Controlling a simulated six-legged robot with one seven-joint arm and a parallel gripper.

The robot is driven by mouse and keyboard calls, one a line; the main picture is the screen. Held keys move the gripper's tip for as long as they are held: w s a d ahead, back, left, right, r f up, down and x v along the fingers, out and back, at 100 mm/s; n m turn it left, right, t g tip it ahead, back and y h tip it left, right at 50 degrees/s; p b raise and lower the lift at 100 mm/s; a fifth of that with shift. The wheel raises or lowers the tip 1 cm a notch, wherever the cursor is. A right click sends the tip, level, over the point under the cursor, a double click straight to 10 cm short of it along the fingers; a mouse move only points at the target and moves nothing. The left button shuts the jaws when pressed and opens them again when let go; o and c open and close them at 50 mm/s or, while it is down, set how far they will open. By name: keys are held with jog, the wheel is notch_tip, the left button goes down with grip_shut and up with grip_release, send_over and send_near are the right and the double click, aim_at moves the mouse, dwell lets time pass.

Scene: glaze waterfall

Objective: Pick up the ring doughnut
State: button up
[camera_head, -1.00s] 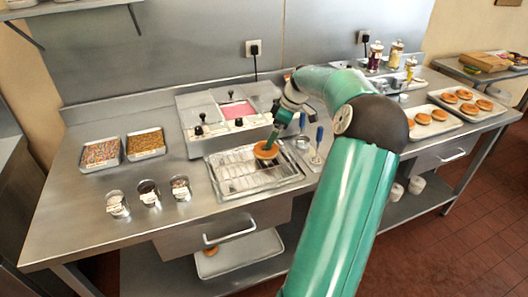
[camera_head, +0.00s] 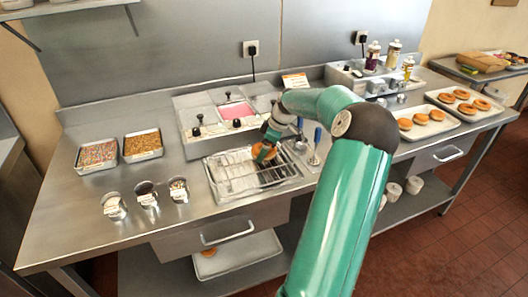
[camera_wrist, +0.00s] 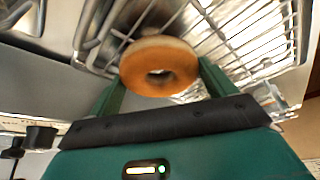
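The ring doughnut (camera_head: 263,151) is golden brown and sits at the tip of my gripper (camera_head: 268,148), over the back of the wire rack (camera_head: 235,185). It looks tilted in the head view. In the wrist view the doughnut (camera_wrist: 150,80), with its hole showing, lies between the two green fingers of my gripper (camera_wrist: 160,85), which close on its sides. The rack's wires (camera_wrist: 250,40) show behind it. The gap between doughnut and rack is hard to judge.
Sprinkle trays (camera_head: 143,145) and several small cups (camera_head: 147,194) stand at the left. A topping unit with pink glaze (camera_head: 236,110) is behind the rack. Doughnut trays (camera_head: 440,128) are at the right. A tray (camera_head: 240,255) sits on the lower shelf.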

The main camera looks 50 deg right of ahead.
jog(key=c, duration=0.4)
